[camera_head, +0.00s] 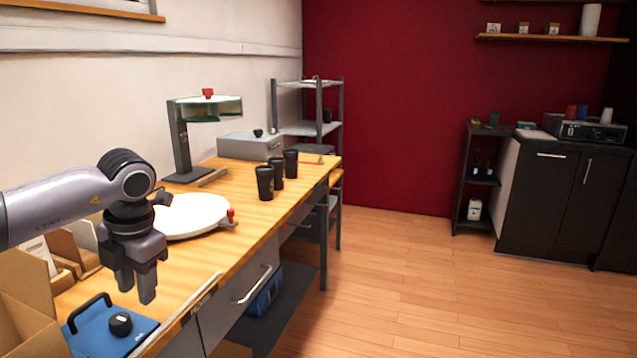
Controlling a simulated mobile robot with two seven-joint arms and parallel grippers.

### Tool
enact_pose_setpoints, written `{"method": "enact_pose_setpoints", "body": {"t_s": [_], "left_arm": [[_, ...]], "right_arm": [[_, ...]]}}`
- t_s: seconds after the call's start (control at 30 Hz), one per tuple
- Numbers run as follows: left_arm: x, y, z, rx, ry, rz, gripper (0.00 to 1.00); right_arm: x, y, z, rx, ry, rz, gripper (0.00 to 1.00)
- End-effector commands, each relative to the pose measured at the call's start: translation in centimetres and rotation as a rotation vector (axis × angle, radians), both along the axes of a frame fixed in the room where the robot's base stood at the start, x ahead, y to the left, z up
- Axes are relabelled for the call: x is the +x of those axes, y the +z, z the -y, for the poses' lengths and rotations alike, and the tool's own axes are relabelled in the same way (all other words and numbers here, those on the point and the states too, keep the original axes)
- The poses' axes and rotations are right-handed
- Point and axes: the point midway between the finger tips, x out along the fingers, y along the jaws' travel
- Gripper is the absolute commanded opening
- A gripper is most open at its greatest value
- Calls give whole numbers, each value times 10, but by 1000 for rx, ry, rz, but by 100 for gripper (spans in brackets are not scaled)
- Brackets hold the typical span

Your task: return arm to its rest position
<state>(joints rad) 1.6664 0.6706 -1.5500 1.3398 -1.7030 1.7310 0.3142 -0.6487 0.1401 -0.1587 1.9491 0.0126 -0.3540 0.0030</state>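My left arm comes in from the left edge. Its gripper (136,286) points down over the near part of the wooden workbench (255,222), above and behind a blue plate with a black handle and knob (108,334). Its two fingers show apart with nothing visible between them. A white round disc (193,214) lies on the bench just beyond the gripper, with a red knob (230,214) at its right edge. My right arm and gripper do not show.
Cardboard boxes (25,305) stand at the lower left, near the arm. Several black cups (265,182) stand along the bench's right edge. The laser marker stand (181,145) is at the back, beside a grey box (250,146). The floor (420,290) on the right is clear.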

Motion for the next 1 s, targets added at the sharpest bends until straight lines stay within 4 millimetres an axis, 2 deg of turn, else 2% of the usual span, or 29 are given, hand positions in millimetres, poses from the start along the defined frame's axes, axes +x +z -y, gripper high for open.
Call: {"method": "enact_pose_setpoints", "body": {"t_s": [0.1,0.2,0.3,0.43,0.5,0.6,0.7,0.87,1.0], "left_arm": [[-10,-35,47,-154,-82,-50,38],[-22,-59,89,-302,-136,-87,38],[-40,-79,134,-473,-183,-132,38],[-71,-95,199,-747,-205,-198,38],[-88,-97,230,-899,-196,-231,38],[-107,-92,266,-1103,-155,-272,38],[-122,-82,294,-1296,-87,-306,38],[-134,-61,322,-1603,97,-356,38],[-131,-44,328,-1851,341,-383,38]], "right_arm": [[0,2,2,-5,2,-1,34],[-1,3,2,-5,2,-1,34],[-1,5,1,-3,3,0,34],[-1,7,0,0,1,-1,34],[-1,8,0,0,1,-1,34],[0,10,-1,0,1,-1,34],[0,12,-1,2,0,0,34],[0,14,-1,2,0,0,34],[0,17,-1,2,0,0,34]]}}
